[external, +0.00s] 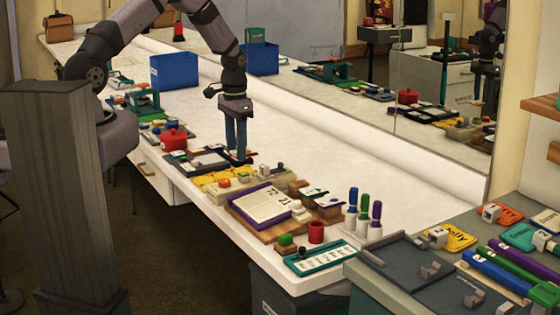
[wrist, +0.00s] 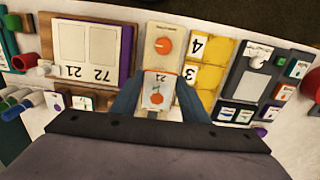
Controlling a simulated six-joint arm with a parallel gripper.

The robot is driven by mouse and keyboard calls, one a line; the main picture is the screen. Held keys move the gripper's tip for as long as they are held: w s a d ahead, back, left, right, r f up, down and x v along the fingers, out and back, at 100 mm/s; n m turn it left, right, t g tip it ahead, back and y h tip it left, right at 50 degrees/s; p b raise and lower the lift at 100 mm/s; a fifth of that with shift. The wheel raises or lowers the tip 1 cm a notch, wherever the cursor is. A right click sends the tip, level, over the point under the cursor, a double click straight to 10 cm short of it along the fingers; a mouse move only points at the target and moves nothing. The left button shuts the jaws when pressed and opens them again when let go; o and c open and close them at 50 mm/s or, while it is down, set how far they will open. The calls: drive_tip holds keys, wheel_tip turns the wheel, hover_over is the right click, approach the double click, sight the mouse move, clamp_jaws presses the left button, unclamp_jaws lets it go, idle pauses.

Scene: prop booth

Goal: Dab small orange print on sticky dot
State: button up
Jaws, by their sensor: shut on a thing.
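My gripper (external: 236,157) points down over the bench with its blue fingers close together. In the wrist view my gripper (wrist: 159,103) is shut on a small white print (wrist: 149,88) with an orange figure on it. The print sits upright between the fingertips, seen from above. Just beyond it is a beige board (wrist: 168,66) with a round orange piece (wrist: 163,45) on it; the same board (external: 238,184) shows in the external view, in front of the gripper. I cannot tell which spot is the sticky dot. The board's near end is hidden behind the print.
Yellow number tiles (wrist: 207,76) lie right beside the board, then a dark tray (wrist: 245,85). A red pot (external: 173,139) is farther off. The bench strip towards the mirror is clear.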

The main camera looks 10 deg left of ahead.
sight(236, 156)
drive_tip(key=shift+f, duration=0.2)
drive_tip(key=shift+f+b, duration=1.85)
drive_tip(key=shift+f, duration=0.45)
drive_tip(key=shift+f+b, duration=0.4)
drive_tip(key=shift+f, duration=0.2)
idle(1.0)
drive_tip(key=shift+r, duration=0.1)
drive_tip(key=shift+r+p, duration=2.25)
drive_tip(key=shift+r, duration=0.75)
